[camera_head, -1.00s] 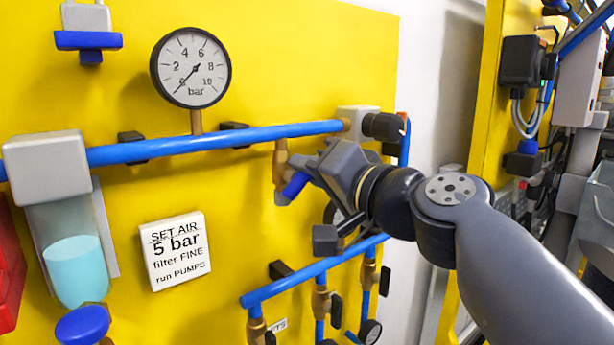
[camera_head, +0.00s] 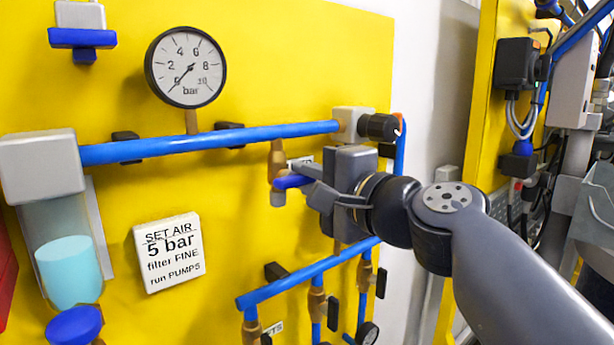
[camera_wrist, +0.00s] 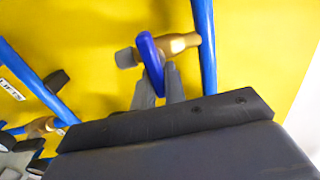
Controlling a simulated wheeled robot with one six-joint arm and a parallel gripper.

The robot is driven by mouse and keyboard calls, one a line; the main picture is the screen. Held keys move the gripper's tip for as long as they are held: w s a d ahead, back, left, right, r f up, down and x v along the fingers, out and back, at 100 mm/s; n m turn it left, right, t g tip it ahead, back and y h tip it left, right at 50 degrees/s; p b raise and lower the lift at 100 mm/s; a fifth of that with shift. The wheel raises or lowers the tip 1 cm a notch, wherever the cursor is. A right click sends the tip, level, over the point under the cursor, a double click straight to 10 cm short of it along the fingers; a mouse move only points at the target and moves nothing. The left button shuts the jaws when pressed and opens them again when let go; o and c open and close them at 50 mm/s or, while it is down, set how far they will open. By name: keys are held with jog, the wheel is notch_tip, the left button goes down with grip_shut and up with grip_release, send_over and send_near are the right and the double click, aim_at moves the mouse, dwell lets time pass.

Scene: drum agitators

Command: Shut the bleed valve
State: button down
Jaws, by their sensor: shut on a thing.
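The bleed valve is a brass fitting (camera_head: 277,160) hanging below the horizontal blue pipe, with a blue lever handle (camera_head: 292,182) and a grey end below it. In the head view the lever lies nearly level, pointing right toward my gripper (camera_head: 308,190). My gripper is shut on the lever. In the wrist view the blue lever (camera_wrist: 151,62) sits between the fingertips (camera_wrist: 158,88), beside the brass body (camera_wrist: 182,43). Part of the lever is hidden by the fingers.
A pressure gauge (camera_head: 186,67) above the blue pipe (camera_head: 215,142) has its needle near the low end. A filter bowl (camera_head: 68,270) and a sign (camera_head: 169,252) are at left. Lower blue pipes with small brass valves (camera_head: 317,304) lie below my gripper.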

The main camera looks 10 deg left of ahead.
dwell(0.5)
jog(key=c, duration=1.5)
grip_release()
jog(key=shift+o, duration=0.2)
jog(key=shift+d, duration=0.1)
jog(key=b+v, duration=0.2)
jog(key=v, duration=0.8)
jog(key=shift+s+d+b, duration=0.15)
jog(key=shift+s+b, duration=0.15)
